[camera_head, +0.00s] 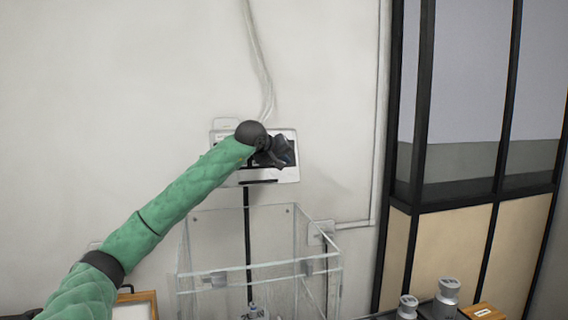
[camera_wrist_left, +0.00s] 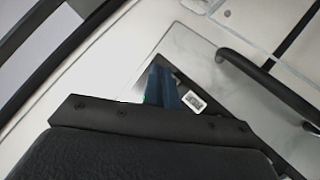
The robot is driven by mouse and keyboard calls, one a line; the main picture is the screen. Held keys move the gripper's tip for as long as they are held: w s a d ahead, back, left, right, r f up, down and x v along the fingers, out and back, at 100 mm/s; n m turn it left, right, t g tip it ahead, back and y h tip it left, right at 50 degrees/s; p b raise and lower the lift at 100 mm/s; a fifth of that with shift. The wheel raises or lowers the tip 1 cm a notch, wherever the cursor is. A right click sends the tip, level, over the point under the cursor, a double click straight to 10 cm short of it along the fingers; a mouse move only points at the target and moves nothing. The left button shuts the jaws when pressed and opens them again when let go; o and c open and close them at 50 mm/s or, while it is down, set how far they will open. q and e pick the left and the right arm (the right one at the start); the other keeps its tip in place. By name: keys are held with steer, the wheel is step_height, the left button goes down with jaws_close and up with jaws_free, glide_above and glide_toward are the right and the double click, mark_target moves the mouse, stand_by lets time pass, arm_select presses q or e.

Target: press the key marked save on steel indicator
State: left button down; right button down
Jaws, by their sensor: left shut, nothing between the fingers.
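The steel indicator (camera_head: 288,175) is mounted on the wall in the middle of the head view. My left gripper (camera_head: 285,158) is in front of it and covers most of its face. In the left wrist view, the indicator's pale steel front (camera_wrist_left: 190,48) fills the upper middle. The shut, empty blue fingertips (camera_wrist_left: 162,84) point at its dark panel. A small white-framed key or label (camera_wrist_left: 194,102) shows just right of the fingers, its marking too small to read. I cannot tell whether the fingertips touch the panel. My right gripper is out of view.
A clear-walled box (camera_head: 210,285) stands below the indicator. Metal weights (camera_head: 446,292) and a small wooden block (camera_head: 484,311) are at the lower right. A dark bar handle (camera_wrist_left: 265,80) crosses the wrist view's right side. Cables run up the wall.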

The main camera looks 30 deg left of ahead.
arm_select(q)
steer(key=shift+w+a+f, duration=0.2)
steer(key=shift+w+a, duration=0.3)
steer(key=shift+a, duration=0.05)
stand_by(1.9)
steer(key=shift+s+d+r, duration=0.2)
steer(key=shift+s+d, duration=0.3)
steer(key=shift+d, duration=0.05)
steer(key=shift+d, duration=0.1)
stand_by(0.4)
steer(key=shift+s+d+r, duration=0.35)
steer(key=shift+s+d, duration=0.45)
steer(key=shift+d, duration=0.1)
steer(key=shift+s+d+r, duration=0.35)
steer(key=shift+s+d, duration=0.45)
steer(key=shift+d, duration=0.05)
steer(key=shift+f, duration=0.15)
